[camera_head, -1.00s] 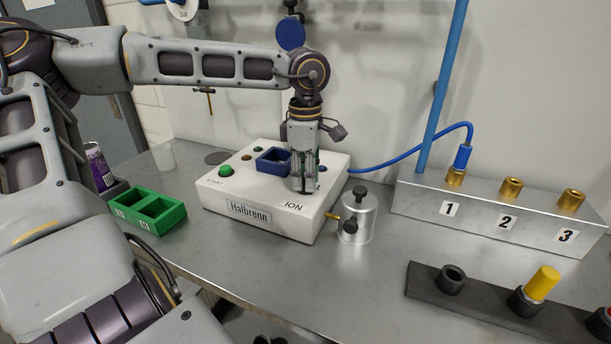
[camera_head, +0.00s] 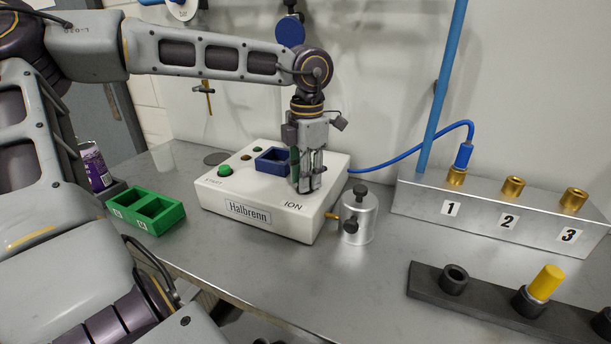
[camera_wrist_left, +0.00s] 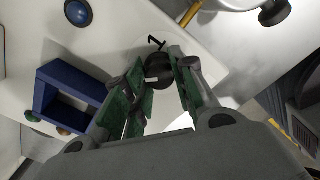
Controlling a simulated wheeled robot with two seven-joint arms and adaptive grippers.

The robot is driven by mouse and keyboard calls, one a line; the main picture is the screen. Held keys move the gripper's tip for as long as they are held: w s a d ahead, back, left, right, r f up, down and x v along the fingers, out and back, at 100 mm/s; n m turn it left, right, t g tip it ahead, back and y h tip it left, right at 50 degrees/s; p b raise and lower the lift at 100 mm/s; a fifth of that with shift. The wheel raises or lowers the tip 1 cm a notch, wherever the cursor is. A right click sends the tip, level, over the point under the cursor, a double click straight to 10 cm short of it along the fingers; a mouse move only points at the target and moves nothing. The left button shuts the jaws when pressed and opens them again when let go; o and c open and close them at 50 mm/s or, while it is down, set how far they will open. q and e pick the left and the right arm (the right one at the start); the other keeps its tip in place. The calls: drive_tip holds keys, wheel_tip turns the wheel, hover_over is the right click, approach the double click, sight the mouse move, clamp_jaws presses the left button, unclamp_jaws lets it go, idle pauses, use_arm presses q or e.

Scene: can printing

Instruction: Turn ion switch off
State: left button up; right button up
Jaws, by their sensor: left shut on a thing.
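The white Halbrenn box (camera_head: 225,193) stands on the bench, with ION printed at its front right corner. My left gripper (camera_head: 307,188) points down onto the box just behind that word. The ion switch is hidden by the fingers in the head view. In the left wrist view it shows as a dark round knob (camera_wrist_left: 159,71) with a pale mark, at the tips of my left gripper (camera_wrist_left: 164,82). The fingers are shut on it. A black printed mark lies on the box beside the knob. My right gripper is out of view.
A blue square holder (camera_head: 272,160) and a green button (camera_head: 225,170) are on the box. A metal canister (camera_head: 358,218) stands close on its right. A green two-cell tray (camera_head: 172,217) is on the left, and a numbered metal block (camera_head: 480,225) on the right.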

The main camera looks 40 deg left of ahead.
use_arm(q)
drive_tip(key=shift+n, duration=0.3)
drive_tip(key=o, duration=1.1)
drive_tip(key=shift+c, duration=0.2)
drive_tip(key=shift+r, duration=0.1)
wheel_tip(320, 180, up, 12)
drive_tip(key=shift+d, duration=0.15)
idle(0.6)
